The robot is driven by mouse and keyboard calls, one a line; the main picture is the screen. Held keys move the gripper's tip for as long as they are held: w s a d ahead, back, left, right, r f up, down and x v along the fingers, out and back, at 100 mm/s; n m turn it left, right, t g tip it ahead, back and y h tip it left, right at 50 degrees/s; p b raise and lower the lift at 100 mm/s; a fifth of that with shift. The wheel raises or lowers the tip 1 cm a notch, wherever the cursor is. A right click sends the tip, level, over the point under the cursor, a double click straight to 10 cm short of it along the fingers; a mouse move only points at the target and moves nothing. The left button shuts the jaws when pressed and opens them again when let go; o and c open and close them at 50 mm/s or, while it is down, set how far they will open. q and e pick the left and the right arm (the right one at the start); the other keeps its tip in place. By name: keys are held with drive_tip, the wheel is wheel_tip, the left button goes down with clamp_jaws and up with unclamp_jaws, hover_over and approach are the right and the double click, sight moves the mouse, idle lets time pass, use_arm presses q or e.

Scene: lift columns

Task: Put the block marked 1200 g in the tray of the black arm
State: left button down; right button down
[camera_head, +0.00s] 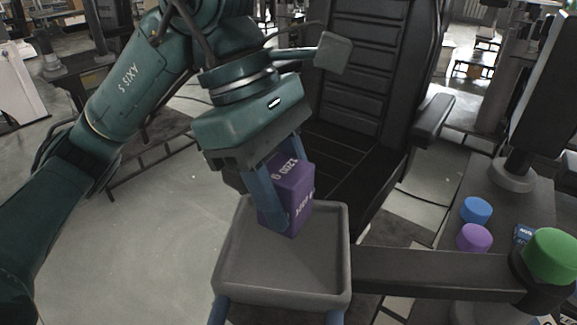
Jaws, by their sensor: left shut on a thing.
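A purple block (298,189) with white lettering is held in my left gripper (285,184). The lettering is upside down and seems to read 1200 g. The gripper's blue fingers are shut on the block, one on each side, pointing down. The block is tilted in the picture, over the rear part of a grey square tray (250,279) with a raised rim. I cannot tell whether its bottom touches the tray floor. The tray joins a black arm (430,268) that runs right to a green knob (551,256).
A black chair (372,75) with an armrest stands right behind the tray. A blue cylinder (476,210) and a purple cylinder (474,238) stand on a grey surface at right. The floor at left is bare.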

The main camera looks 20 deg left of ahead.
use_arm(q)
drive_tip(key=shift+d+f, duration=0.1)
drive_tip(key=shift+f, duration=2.3)
drive_tip(key=shift+w, duration=0.1)
drive_tip(key=shift+f, duration=0.2)
drive_tip(key=c, duration=0.8)
unclamp_jaws()
drive_tip(key=shift+r, duration=0.45)
drive_tip(key=v, duration=1.1)
drive_tip(key=shift+a+r, duration=0.15)
drive_tip(key=shift+a, duration=0.2)
